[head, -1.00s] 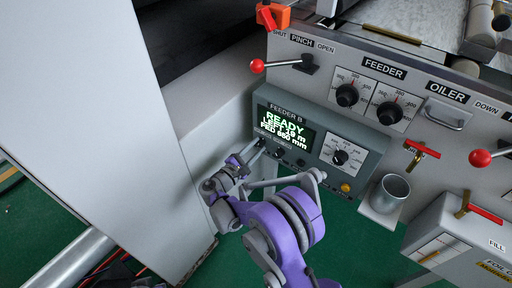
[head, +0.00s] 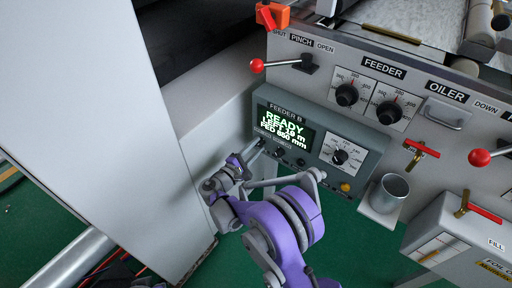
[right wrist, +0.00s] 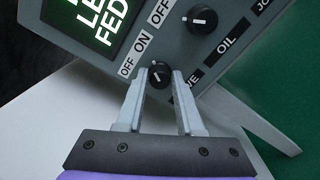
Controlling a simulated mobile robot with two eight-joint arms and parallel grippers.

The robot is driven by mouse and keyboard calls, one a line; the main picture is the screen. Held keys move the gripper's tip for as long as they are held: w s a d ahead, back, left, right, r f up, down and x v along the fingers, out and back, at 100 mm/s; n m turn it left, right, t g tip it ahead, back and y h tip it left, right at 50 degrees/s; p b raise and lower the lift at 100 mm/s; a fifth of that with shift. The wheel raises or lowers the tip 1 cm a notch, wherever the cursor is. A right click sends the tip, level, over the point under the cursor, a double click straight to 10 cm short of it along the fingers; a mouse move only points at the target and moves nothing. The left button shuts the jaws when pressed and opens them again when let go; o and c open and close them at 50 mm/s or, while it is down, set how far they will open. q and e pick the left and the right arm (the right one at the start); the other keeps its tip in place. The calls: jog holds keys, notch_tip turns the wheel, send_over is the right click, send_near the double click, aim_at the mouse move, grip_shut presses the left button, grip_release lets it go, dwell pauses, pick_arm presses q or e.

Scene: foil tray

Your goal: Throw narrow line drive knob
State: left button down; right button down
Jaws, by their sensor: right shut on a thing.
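The grey control box labelled FEEDER B (head: 372,148) has a lit display (head: 284,127) that reads READY above two smaller lines. My right gripper (head: 262,143) is at the box's lower left, below the display. In the right wrist view, my right gripper (right wrist: 160,82) is shut on a small black knob (right wrist: 159,72), with a finger on either side. OFF and ON are printed beside this knob. Its name label is partly covered by a finger, with only its last letters showing. My left gripper is not in view.
Another black knob (right wrist: 200,19) sits close by on the same face, near the word OIL. The box also carries a dial (head: 340,157) and a yellow button (head: 346,187). A metal cup (head: 391,190) stands to the right. A large pale panel (head: 95,130) rises at left.

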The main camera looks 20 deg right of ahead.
jog(key=c, duration=0.6)
grip_release()
jog(key=shift+o, duration=0.2)
jog(key=shift+s+a, duration=0.1)
jog(key=shift+a, duration=0.05)
jog(key=p+v, duration=0.1)
jog(key=v, duration=0.9)
jog(key=shift+s+a, duration=0.2)
